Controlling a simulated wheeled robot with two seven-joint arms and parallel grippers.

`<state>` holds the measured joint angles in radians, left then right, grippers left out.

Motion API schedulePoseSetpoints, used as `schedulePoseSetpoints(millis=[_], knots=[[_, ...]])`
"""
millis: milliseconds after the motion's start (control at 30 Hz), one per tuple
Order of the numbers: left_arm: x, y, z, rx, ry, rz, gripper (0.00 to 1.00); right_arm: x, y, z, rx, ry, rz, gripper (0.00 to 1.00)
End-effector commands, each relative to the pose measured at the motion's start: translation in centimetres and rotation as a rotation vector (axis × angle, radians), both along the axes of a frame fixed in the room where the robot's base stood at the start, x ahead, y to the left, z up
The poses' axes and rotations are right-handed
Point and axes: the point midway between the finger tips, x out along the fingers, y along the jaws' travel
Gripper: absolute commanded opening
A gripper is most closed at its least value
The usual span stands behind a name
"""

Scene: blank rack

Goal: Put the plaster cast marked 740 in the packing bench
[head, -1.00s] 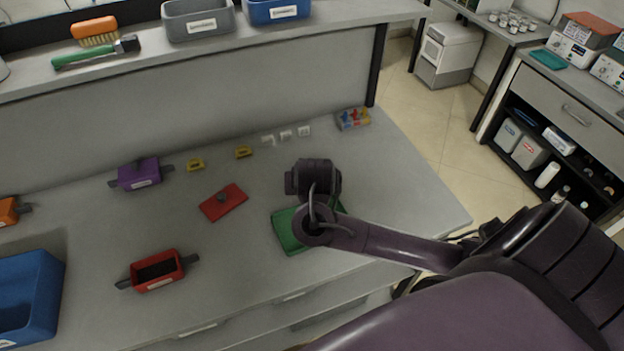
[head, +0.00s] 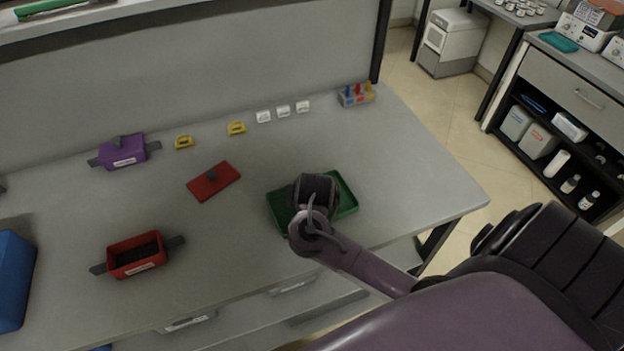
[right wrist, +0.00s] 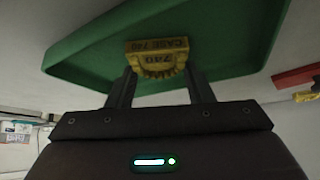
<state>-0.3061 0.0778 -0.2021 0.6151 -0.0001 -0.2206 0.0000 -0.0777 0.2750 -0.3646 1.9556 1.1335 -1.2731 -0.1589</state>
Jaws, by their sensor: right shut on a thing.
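A yellow plaster cast (right wrist: 157,57) marked CASE 740 shows in the right wrist view, between the fingers of my right gripper (right wrist: 160,84). The gripper is shut on it. A green tray (right wrist: 85,62) lies behind the cast in that view; whether they touch cannot be told. In the head view my right gripper's wrist (head: 315,190) is over the green tray (head: 345,193) on the grey bench (head: 400,160). It hides the fingers and the cast there. My left gripper is not in view.
Two other yellow casts (head: 237,128) and several white blocks (head: 283,111) stand along the bench's back. A red lid (head: 214,181), a red box (head: 137,256), a purple box (head: 123,152) and a blue bin (head: 14,280) are to the left. Bench right of the tray is clear.

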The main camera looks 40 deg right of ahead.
Motion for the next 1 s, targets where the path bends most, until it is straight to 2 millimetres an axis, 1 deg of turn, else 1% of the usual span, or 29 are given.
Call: schedulePoseSetpoints(millis=[133, 267, 300, 433, 667, 767, 867, 1000], knots=[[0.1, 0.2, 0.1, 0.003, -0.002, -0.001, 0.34, 0.0, 0.0, 0.1, -0.001, -0.001, 0.0, 0.33], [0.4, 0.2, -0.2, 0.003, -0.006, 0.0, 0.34, 0.0, 0.0, -0.3, 0.0, 0.0, -0.001, 0.33], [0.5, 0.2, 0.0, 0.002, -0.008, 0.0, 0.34, 0.0, 0.0, -0.2, 0.0, 0.0, -0.001, 0.52], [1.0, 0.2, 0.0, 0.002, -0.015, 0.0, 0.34, 0.0, 0.0, -0.1, 0.0, 0.0, -0.001, 0.69], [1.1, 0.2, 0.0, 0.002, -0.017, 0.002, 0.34, 0.0, 0.0, -0.1, 0.0, 0.0, -0.001, 0.69], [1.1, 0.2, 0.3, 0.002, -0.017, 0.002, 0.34, 0.0, 0.0, 0.3, -0.001, -0.002, 0.0, 0.69], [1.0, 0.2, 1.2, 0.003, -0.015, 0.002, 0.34, -0.3, 0.2, 1.3, -0.003, -0.002, 0.002, 0.69], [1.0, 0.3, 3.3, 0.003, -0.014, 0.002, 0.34, -1.4, 0.9, 3.5, -0.003, -0.001, 0.002, 0.69]])
